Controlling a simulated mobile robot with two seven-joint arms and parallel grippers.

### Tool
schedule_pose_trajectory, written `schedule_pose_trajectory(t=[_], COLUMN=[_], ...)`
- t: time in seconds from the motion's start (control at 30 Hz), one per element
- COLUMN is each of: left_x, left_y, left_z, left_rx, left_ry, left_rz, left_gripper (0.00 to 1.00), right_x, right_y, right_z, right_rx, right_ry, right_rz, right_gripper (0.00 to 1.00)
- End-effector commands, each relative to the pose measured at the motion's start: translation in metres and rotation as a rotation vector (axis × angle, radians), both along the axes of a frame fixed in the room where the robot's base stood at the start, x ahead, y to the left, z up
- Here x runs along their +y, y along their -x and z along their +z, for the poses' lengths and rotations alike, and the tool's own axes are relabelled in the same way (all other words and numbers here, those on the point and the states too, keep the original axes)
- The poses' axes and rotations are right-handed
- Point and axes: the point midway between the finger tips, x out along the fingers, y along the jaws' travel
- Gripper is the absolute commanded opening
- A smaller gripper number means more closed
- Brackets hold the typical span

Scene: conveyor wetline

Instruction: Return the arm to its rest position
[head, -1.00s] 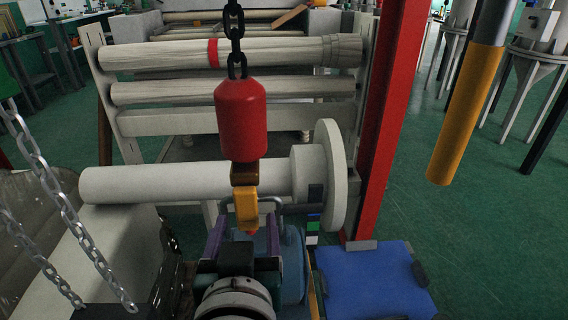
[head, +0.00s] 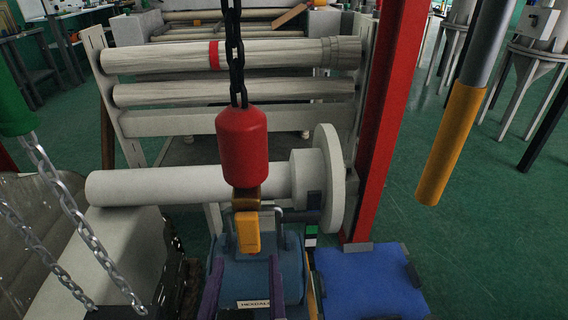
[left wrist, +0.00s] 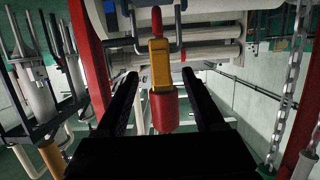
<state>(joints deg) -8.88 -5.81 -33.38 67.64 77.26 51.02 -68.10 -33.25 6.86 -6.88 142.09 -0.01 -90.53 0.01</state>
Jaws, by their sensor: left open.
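My left gripper (head: 245,262) is at the bottom of the head view, its two purple fingers apart and pointing forward. It is open, with nothing seen between the fingers. It is over a blue case (head: 290,262) with a pale label. A red hoist block (head: 242,147) hangs on a dark chain just beyond the fingertips, with a yellow hook part (head: 246,232) below it. In the left wrist view the dark fingers (left wrist: 160,78) are spread, and the yellow part (left wrist: 159,62) and red block (left wrist: 164,110) show in the gap. My right gripper is out of view.
A pale roller (head: 190,185) with a round flange (head: 329,180) lies behind the hook. A red post (head: 382,130) stands right of it, above a blue pad (head: 370,285). Silver chains (head: 75,210) hang at the left. A yellow-and-grey pole (head: 450,145) hangs at the right.

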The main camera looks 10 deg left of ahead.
Motion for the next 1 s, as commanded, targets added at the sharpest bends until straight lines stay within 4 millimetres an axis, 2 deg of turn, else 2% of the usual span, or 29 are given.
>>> schedule_pose_trajectory(t=[0.17,0.27,0.37,0.5,0.6,0.7,0.77,0.87,1.0], left_x=[0.000,-0.005,-0.023,-0.063,-0.085,-0.093,-0.089,-0.066,-0.012], left_y=[0.000,-0.004,-0.012,-0.018,-0.006,0.014,0.029,0.056,0.093], left_z=[0.000,0.007,0.031,0.083,0.111,0.125,0.127,0.125,0.124], left_rx=[0.000,-0.016,-0.061,-0.109,-0.062,0.060,0.165,0.375,0.659], left_ry=[0.000,0.023,0.091,0.207,0.245,0.237,0.214,0.162,0.090], left_rz=[-0.001,-0.032,-0.140,-0.413,-0.617,-0.769,-0.827,-0.850,-0.747], left_gripper=[0.70,0.70,0.70,0.70,0.70,0.70,0.70,0.70,0.70], right_x=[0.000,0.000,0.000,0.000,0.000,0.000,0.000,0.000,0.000], right_y=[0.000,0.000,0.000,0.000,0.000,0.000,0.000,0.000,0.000], right_z=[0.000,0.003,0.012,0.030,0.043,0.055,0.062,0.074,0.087], right_rx=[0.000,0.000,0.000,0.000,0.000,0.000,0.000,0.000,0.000], right_ry=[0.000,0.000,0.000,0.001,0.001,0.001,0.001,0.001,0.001], right_rz=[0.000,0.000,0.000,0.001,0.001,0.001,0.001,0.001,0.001], right_gripper=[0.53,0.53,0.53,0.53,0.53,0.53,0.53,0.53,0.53])
